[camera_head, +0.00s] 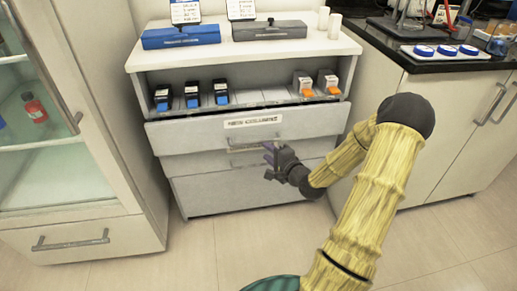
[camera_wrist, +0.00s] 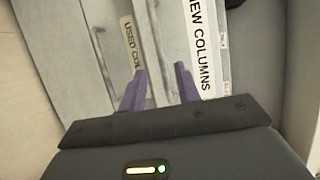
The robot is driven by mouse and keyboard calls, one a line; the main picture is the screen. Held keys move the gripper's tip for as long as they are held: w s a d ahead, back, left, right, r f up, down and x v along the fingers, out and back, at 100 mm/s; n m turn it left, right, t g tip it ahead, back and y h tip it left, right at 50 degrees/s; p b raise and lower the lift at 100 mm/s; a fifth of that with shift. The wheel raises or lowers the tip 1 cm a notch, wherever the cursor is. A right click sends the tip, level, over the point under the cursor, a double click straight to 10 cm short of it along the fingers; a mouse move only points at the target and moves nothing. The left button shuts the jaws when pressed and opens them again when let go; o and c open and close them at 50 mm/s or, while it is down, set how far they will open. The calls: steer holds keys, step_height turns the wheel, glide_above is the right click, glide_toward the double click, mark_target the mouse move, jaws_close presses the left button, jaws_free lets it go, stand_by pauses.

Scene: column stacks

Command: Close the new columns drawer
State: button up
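The new columns drawer (camera_head: 200,135) is the upper drawer of the white cabinet in the head view. Its front stands out beyond the drawer below, so it looks pulled out. Its "NEW COLUMNS" label (camera_wrist: 203,45) is large in the wrist view, right of the fingers. My gripper (camera_head: 269,157) is in front of the cabinet, just below that label and near the drawer handle. In the wrist view my gripper (camera_wrist: 159,80) has its two purple fingers apart with nothing between them. I cannot tell whether a finger touches the drawer.
The used columns label (camera_wrist: 132,45) shows on the lower drawer. Blue and grey boxes (camera_head: 181,36) are on the cabinet top. A glass-door cabinet is left, a counter (camera_head: 420,60) right. Floor is clear in front.

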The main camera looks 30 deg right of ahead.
steer(key=b+x, duration=0.1)
steer(key=x, duration=0.5)
steer(key=shift+w+b, duration=0.35)
steer(key=shift+b, duration=0.05)
steer(key=shift+c, duration=0.2)
jaws_close()
